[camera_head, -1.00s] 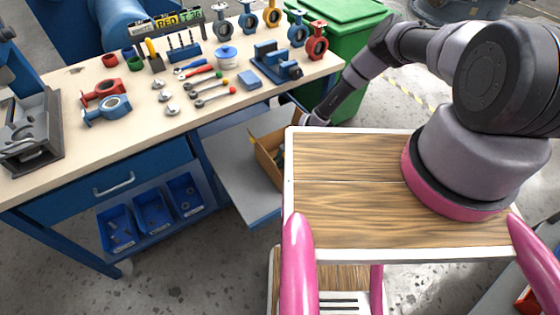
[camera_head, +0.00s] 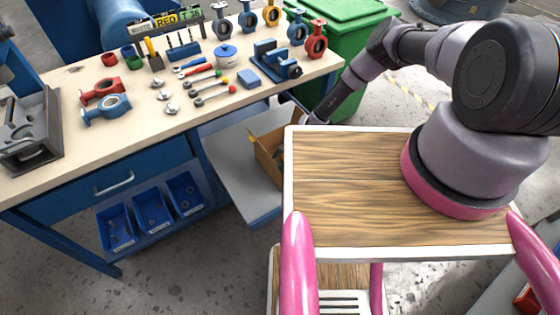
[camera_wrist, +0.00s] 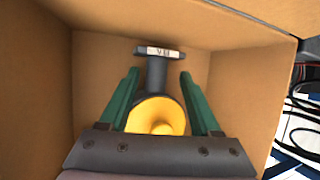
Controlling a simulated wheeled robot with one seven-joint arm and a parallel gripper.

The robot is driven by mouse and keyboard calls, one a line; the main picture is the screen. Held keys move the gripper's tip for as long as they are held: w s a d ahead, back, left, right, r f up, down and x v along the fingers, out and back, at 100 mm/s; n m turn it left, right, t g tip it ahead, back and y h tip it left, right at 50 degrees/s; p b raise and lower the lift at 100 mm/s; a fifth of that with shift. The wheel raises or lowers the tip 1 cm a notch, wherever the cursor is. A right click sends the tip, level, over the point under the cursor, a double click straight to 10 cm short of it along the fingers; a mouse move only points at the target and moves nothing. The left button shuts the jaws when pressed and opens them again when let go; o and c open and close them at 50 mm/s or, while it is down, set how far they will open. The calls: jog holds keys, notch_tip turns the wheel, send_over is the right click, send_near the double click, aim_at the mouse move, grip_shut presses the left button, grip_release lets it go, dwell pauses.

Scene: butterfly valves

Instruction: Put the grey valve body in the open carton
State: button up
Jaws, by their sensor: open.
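The grey valve body (camera_wrist: 156,72) has a dark grey neck, a small labelled plate at its top and a yellow-orange round centre. It is inside the open carton (camera_wrist: 235,85), as the wrist view shows. My gripper (camera_wrist: 159,76) has two green fingers, one on each side of the valve body. The fingers are open, and part of the valve body is hidden by the gripper's base. In the head view the carton (camera_head: 266,165) stands on a grey shelf, partly hidden by my own wooden top, and my gripper is hidden there.
The workbench (camera_head: 160,125) holds several coloured valves in a row at the back, wrenches, a blue vise-like tool (camera_head: 275,62) and loose parts. Blue bins (camera_head: 152,210) sit below it. A green bin (camera_head: 350,40) stands behind the carton. Cables show right of the carton in the wrist view.

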jog(key=shift+r, duration=0.55)
jog(key=v, duration=1.2)
jog(key=shift+d+r, duration=0.1)
